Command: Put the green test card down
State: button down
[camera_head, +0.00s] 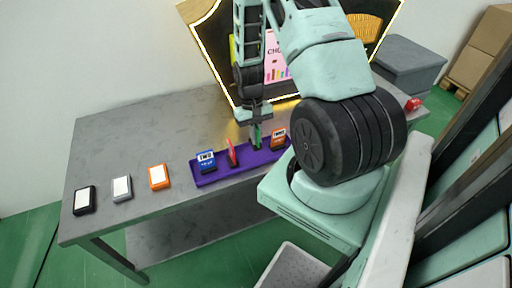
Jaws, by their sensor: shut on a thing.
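The green test card (257,138) shows as a thin dark green strip, upright and seen nearly edge-on. My gripper (256,127) is above it, pointing down and shut on it. The card is at the purple holder (222,176), between the red card (232,154) and an orange card (278,140). A blue card (206,160) stands at the holder's left part. I cannot tell whether the green card's lower edge rests in the holder or hangs just above it.
On the grey table (125,145), a black item (85,200), a grey item (121,188) and an orange item (159,177) lie left of the holder. A lit display panel (212,60) stands behind. A red object (413,104) sits at the right end. The table's back left is clear.

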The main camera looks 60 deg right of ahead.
jog(key=shift+f, duration=2.2)
jog(key=shift+f, duration=0.2)
jog(key=c, duration=1.6)
grip_release()
jog(key=shift+o, duration=0.2)
jog(key=shift+r, duration=0.15)
